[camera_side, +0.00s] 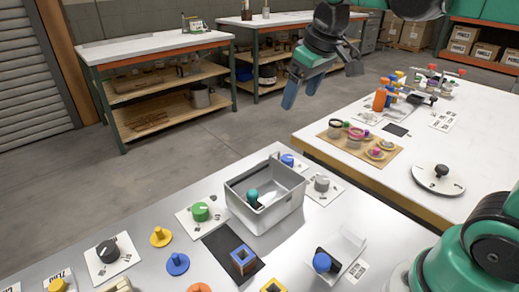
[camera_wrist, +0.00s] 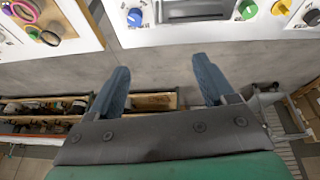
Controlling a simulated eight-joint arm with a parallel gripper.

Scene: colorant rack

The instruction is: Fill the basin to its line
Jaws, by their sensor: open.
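The basin (camera_side: 285,217) is a grey open box on the near metal bench in the side view. A teal knob-like thing (camera_side: 252,194) and a pale patch show inside it; I cannot make out a fill line or a liquid level. Part of a grey box-like thing, perhaps the basin, shows at the top edge of the wrist view (camera_wrist: 195,17). My gripper (camera_side: 322,84) is open and empty, high above the floor beyond the basin, well apart from it. Its two blue-grey fingers stand wide apart in the wrist view (camera_wrist: 161,72).
A blue square frame (camera_side: 243,261) stands in front. A white table (camera_side: 400,195) is at right.

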